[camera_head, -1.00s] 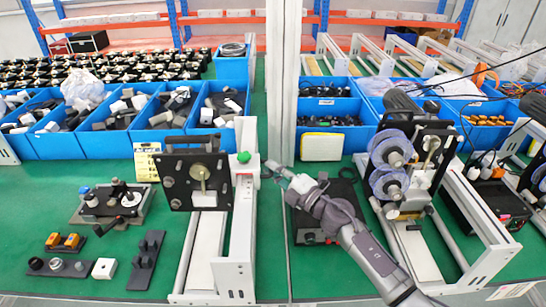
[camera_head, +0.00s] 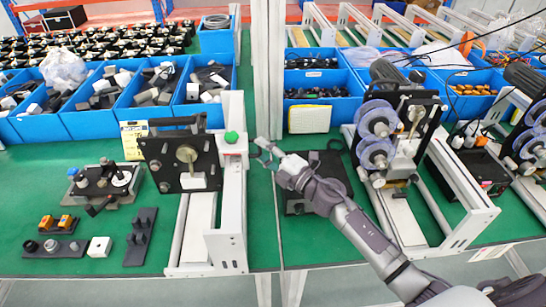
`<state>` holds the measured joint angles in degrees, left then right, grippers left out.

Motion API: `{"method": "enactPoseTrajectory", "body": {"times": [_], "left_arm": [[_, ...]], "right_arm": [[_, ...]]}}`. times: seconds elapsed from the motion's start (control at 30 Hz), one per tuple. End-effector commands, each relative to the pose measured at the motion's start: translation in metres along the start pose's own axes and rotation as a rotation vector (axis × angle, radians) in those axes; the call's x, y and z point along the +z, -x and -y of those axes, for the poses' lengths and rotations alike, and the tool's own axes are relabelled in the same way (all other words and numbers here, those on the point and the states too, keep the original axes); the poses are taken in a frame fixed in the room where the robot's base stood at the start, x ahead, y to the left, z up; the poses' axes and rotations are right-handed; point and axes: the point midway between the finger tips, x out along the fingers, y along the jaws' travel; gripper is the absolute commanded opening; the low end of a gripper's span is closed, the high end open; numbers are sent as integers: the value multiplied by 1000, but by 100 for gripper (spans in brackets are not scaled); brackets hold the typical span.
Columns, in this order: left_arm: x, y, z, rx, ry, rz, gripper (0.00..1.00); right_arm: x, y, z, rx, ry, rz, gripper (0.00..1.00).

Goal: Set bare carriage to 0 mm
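The bare carriage (camera_head: 160,169) is a black upright plate with a round pale disc and no reels. It stands on a white and grey rail (camera_head: 199,235) left of centre. A white upright with a green knob (camera_head: 231,137) stands at its right side. My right gripper (camera_head: 259,153) is just right of the knob, with its fingers apart and nothing seen between them. It looks clear of the carriage plate, but I cannot tell whether it touches the white upright. My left gripper is not in view. No scale marking is readable.
A second carriage with clear blue-tinted reels (camera_head: 376,139) stands on a rail to the right. A dark flat box (camera_head: 330,180) lies under my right arm. Blue bins (camera_head: 98,108) line the back. Small fixtures (camera_head: 104,183) sit on the green bench at left.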

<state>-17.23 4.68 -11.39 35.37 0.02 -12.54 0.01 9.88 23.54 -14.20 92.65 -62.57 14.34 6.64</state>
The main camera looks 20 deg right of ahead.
Motion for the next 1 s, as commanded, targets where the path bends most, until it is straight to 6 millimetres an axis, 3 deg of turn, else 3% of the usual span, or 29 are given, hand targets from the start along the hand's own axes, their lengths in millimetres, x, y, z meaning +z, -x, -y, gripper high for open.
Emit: {"method": "enactPoseTrajectory", "body": {"times": [0.53,0.7,1.0], "left_arm": [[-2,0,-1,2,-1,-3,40],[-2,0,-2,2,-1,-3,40],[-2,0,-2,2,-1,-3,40]], "right_arm": [[0,102,2,-4,0,1,37],[0,115,1,-2,0,-1,37],[0,118,0,-2,1,0,37]]}}
